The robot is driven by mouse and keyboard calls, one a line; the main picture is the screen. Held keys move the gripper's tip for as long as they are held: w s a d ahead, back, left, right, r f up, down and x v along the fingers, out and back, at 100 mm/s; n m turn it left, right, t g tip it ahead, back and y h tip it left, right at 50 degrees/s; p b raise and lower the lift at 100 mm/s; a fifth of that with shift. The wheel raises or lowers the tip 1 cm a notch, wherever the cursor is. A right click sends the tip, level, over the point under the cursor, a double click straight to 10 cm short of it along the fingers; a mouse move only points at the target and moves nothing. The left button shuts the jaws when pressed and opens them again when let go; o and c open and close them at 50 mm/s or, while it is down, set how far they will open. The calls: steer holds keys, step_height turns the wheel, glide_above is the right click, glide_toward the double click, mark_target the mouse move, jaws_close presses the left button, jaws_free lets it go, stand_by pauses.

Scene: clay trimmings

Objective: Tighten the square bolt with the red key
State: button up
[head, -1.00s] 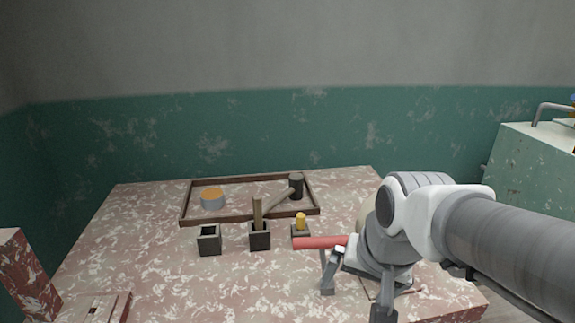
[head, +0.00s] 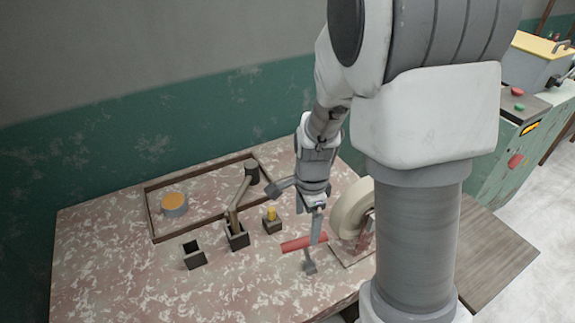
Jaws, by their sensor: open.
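The red key (head: 303,243) shows a red bar handle above the table, with a grey piece (head: 309,266) under it that looks like its stem or foot. My gripper (head: 297,214) is open, with one grey finger spread left and the other pointing down just behind or beside the red bar. I cannot tell whether that finger touches the key. Nothing is visibly held. I cannot pick out the square bolt in this view; my arm hides part of the table's right side.
On the mottled table (head: 110,240) stand an empty dark holder (head: 194,257), a holder with a hammer (head: 236,237) and a yellow-topped one (head: 272,222). A framed tray (head: 150,217) holds an orange-topped tin (head: 174,204). A cream wheel (head: 350,210) stands right. The front left is clear.

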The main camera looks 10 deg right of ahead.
mark_target(305, 240)
steer(key=shift+w+m+p, duration=0.35)
steer(key=shift+m, duration=0.15)
steer(key=shift+f, duration=0.15)
step_height(305, 240, down, 10)
steer(key=b, duration=0.8)
